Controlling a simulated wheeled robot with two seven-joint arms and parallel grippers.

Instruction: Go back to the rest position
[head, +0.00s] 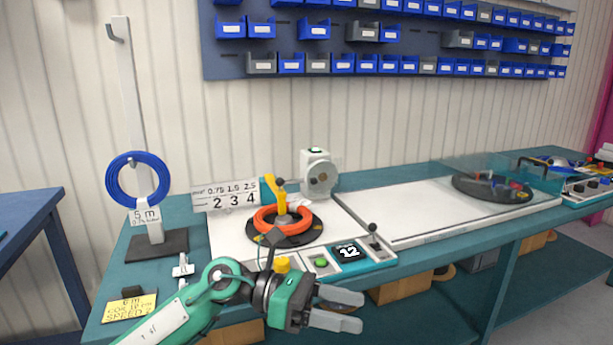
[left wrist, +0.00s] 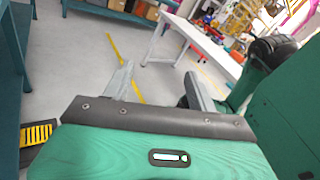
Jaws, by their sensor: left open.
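My left gripper (head: 338,309) is in front of the bench's front edge in the head view, with its two grey fingers apart and nothing between them. In the left wrist view the fingers (left wrist: 160,92) are also spread, with the floor behind them. My right gripper is not in view. An orange cable coil (head: 266,219) lies around the black turntable's yellow post on the bench. A blue cable coil (head: 112,185) hangs on the white stand at the left.
The teal bench (head: 185,222) carries a control panel with a display (head: 347,252) reading 12, a green button (head: 320,262) and a lever (head: 374,238). A second black reel (head: 480,190) sits at the right. A yellow note (head: 130,308) lies front left. Blue bins (head: 313,30) hang behind.

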